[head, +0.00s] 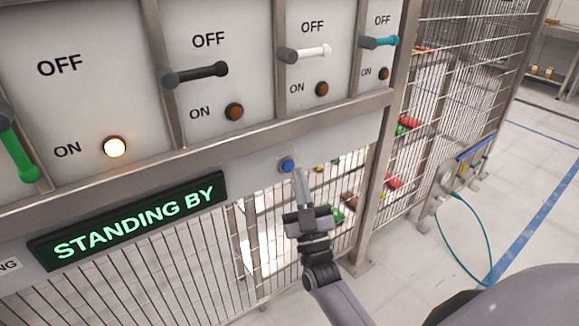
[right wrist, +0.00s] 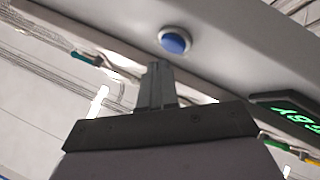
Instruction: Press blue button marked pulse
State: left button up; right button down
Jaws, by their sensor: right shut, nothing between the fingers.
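The blue button (head: 287,165) is a small round button in a pale ring, set on the grey panel strip right of the green "STANDING BY" display. It also shows in the right wrist view (right wrist: 175,43), above and slightly right of the fingertips. No "pulse" label is readable. My right gripper (head: 300,178) is shut and empty, its fingertips just below and right of the button in the head view. In the right wrist view its closed fingers (right wrist: 156,75) point up toward the button, with a visible gap. My left gripper is not in view.
The "STANDING BY" display (head: 130,222) is left of the button. Above are levers marked OFF and ON: green (head: 18,150), black (head: 196,74), white (head: 304,53) and teal (head: 380,42). One lamp (head: 114,147) is lit. Wire mesh fencing (head: 432,110) and a metal post stand to the right.

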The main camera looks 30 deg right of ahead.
dwell(0.7)
jog(key=shift+w, duration=0.45)
jog(key=shift+w+a+b, duration=0.1)
jog(key=shift+w+b, duration=0.25)
jog(key=shift+b, duration=0.1)
dwell(0.3)
jog(key=shift+s, duration=0.15)
jog(key=shift+s+p, duration=0.5)
jog(key=shift+s, duration=0.15)
